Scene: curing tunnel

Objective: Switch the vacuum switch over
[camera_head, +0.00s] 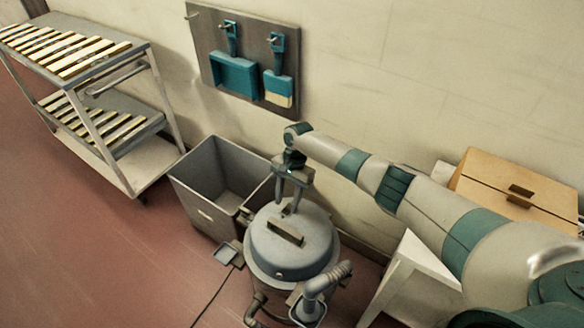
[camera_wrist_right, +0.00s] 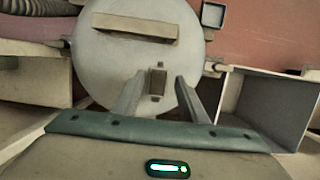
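The vacuum (camera_head: 292,245) is a grey drum with a domed lid, standing on the floor at the lower middle of the head view. Its lid also fills the top middle of the right wrist view (camera_wrist_right: 120,65). A small brownish switch (camera_wrist_right: 157,82) sits near the lid's edge; in the head view it is partly hidden by the fingers. My right gripper (camera_head: 289,203) points down just over the switch. In the right wrist view my right gripper (camera_wrist_right: 158,92) has its fingers apart, one on each side of the switch; contact is unclear. My left gripper is out of view.
A grey open bin (camera_head: 205,205) stands close left of the vacuum. A small dustpan-like tray (camera_head: 227,253) lies on the floor. A slatted rack (camera_head: 100,110) stands at the left. A tool board (camera_head: 250,60) hangs on the wall. A cardboard box (camera_head: 500,190) is at the right.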

